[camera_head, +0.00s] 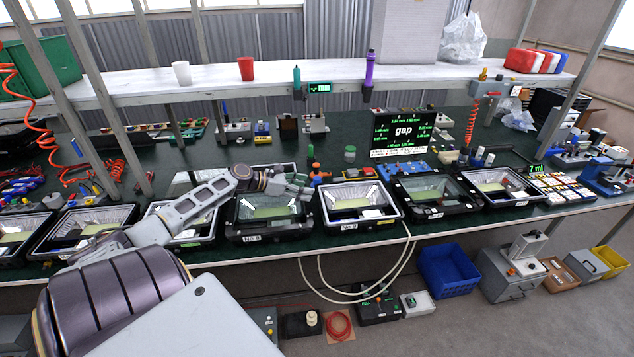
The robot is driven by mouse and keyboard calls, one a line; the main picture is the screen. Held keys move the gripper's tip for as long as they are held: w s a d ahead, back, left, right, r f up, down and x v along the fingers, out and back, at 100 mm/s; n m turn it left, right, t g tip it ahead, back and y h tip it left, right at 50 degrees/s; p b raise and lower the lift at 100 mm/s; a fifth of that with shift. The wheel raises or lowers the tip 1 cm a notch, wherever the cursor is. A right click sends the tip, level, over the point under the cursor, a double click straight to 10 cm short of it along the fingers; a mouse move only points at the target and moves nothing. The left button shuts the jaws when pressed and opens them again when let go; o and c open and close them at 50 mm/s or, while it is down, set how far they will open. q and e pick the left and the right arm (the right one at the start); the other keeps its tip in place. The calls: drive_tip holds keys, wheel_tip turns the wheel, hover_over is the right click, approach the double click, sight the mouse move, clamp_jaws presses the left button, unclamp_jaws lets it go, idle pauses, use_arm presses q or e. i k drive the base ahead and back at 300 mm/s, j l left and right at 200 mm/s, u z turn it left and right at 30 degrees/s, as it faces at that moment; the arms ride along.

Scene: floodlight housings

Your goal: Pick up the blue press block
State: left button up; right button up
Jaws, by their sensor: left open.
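My left arm reaches in from the lower left. Its gripper (303,187) is open above the back edge of a black floodlight housing (270,232), with nothing seen between its fingers. I cannot tell for sure which blue thing is the press block. A small blue block (262,131) stands at the back of the green bench, behind the gripper and apart from it. Low blue pieces (389,171) lie right of the gripper, behind the housings. My right gripper is not in view.
Several floodlight housings line the bench front, including a white-framed one (360,218). An orange item (320,176) is close to the right of the gripper. A screen (402,132) reads "gap". A white shelf (215,80) runs above. A blue crate (447,271) is on the floor.

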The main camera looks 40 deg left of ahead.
sight(316, 180)
drive_tip(key=i+j, duration=0.3)
drive_tip(key=j, duration=0.15)
drive_tip(key=i+j, duration=0.3)
drive_tip(key=j, duration=0.15)
drive_tip(key=i+j, duration=0.3)
drive_tip(key=j, duration=0.1)
